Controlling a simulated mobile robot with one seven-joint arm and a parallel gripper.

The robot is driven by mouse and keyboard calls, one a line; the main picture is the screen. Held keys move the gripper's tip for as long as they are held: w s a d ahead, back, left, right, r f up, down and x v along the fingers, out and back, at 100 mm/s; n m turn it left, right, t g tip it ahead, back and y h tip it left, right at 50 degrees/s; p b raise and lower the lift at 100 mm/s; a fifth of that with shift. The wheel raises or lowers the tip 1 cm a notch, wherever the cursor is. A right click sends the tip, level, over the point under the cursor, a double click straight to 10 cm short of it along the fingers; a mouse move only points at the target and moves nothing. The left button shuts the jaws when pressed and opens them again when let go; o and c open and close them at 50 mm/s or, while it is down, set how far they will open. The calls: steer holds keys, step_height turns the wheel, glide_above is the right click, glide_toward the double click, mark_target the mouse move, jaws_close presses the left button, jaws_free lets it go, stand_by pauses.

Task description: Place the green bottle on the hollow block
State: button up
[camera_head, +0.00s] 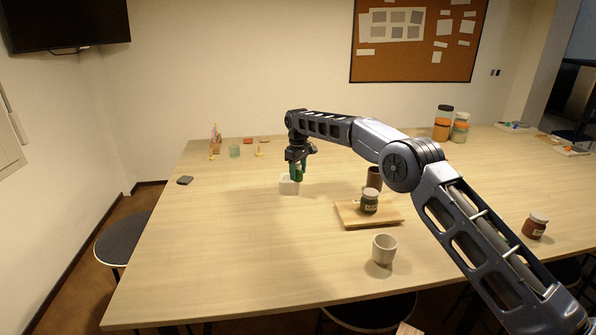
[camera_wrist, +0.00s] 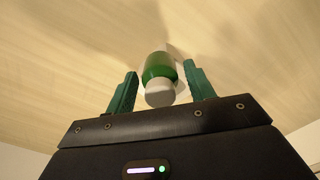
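The green bottle (camera_wrist: 159,68), with a white cap, is between the fingers of my gripper (camera_wrist: 161,82) in the wrist view. A small gap shows on each side of it, so my gripper is open around it. In the head view my gripper (camera_head: 297,174) points down just over the white hollow block (camera_head: 289,188), which sits on the table. The bottle appears to stand upright on the block; a white edge shows behind it in the wrist view. The fingers largely hide the bottle in the head view, and its contact with the block is not clear.
A wooden board (camera_head: 352,215) with a dark green jar (camera_head: 369,201) lies to the right, near a dark brown cup (camera_head: 374,178). A white cup (camera_head: 384,250) stands in front. A brown jar (camera_head: 535,226) is far right. The table's left part is mostly clear.

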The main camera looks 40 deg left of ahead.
mark_target(298, 165)
steer(key=shift+r, duration=0.1)
step_height(298, 165, up, 12)
steer(key=shift+r, duration=0.1)
stand_by(0.7)
